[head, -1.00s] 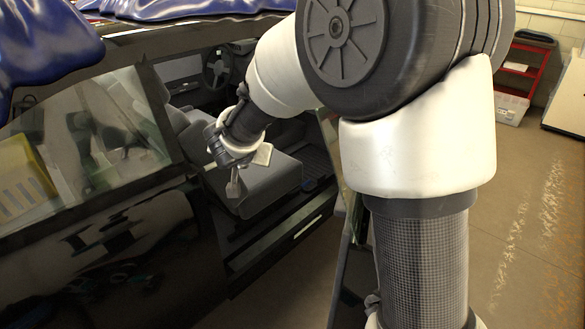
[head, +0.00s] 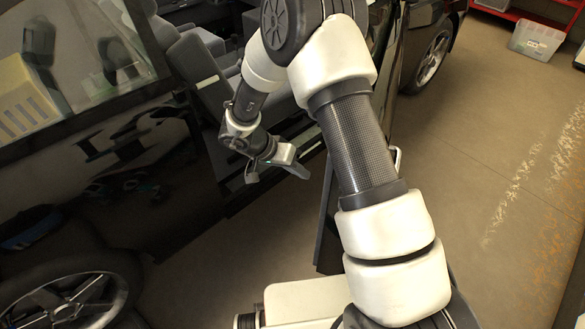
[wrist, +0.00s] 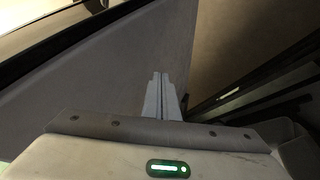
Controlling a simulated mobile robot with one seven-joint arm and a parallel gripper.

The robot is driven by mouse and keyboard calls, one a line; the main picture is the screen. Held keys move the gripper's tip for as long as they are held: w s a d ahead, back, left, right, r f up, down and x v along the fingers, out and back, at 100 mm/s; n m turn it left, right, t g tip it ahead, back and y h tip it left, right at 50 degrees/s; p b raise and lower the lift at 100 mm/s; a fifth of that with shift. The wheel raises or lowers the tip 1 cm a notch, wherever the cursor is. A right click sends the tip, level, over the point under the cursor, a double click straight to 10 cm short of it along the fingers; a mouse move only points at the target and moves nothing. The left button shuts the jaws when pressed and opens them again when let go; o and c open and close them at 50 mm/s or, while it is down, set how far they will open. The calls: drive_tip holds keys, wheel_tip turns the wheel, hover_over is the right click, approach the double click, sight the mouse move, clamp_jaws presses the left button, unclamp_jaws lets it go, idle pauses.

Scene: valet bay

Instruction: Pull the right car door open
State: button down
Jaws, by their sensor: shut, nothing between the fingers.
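The black car's right door (head: 326,222) stands open, swung out from the body, seen nearly edge-on in the head view. My arm hides much of it. The door opening shows a seat (head: 190,58) inside. My gripper (head: 300,172) is in the opening, on the inner side of the door, with its fingers pointing right toward the door. In the wrist view the fingers (wrist: 162,88) are together and empty in front of the grey inner door panel (wrist: 100,75). Whether they touch the panel I cannot tell.
Another wheel (head: 432,58) is at upper right. A clear bin (head: 537,40) stands far off. The floor (head: 480,170) at right is open.

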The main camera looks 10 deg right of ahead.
drive_tip(key=d, duration=0.1)
drive_tip(key=s+d+f+b, duration=0.1)
drive_tip(key=d, duration=0.1)
drive_tip(key=d+f, duration=0.1)
drive_tip(key=d, duration=0.1)
drive_tip(key=shift+s, duration=0.3)
drive_tip(key=shift+d, duration=0.15)
